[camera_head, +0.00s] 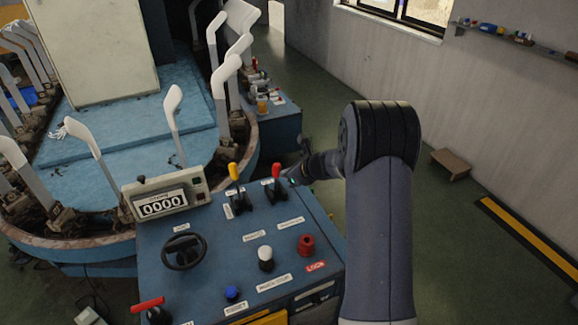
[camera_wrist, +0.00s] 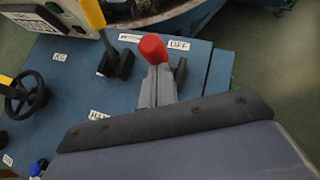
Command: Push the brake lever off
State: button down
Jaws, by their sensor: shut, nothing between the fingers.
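A red-knobbed lever (camera_head: 276,170) stands at the back right of the blue control panel, and a yellow-knobbed lever (camera_head: 234,172) stands to its left. I cannot read which one is marked as the brake. My gripper (camera_head: 291,177) is just right of the red lever, at about knob height. In the wrist view the red knob (camera_wrist: 152,48) shows right at the tips of my grey shut fingers (camera_wrist: 157,85), which hide most of its lower part. Whether they touch is unclear. A label reading OFF (camera_wrist: 180,44) lies behind the red lever. The yellow lever (camera_wrist: 92,14) is at upper left.
The panel (camera_head: 215,225) also carries a counter box (camera_head: 163,203), a black handwheel (camera_head: 184,252), a white knob (camera_head: 265,258), a red button (camera_head: 306,244) and a blue button (camera_head: 232,293). The boarding machine with white sock forms (camera_head: 173,108) stands behind. Open floor lies right.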

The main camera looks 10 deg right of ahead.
jog(key=w+a+r+p, duration=0.1)
jog(key=w+p, duration=0.3)
jog(key=w, duration=0.2)
jog(key=shift+w+a+r+g, duration=0.15)
jog(key=shift+w+r+g, duration=0.05)
jog(key=shift+w+g, duration=0.1)
jog(key=shift+w+r, duration=0.1)
jog(key=shift+r, duration=0.05)
dwell(0.5)
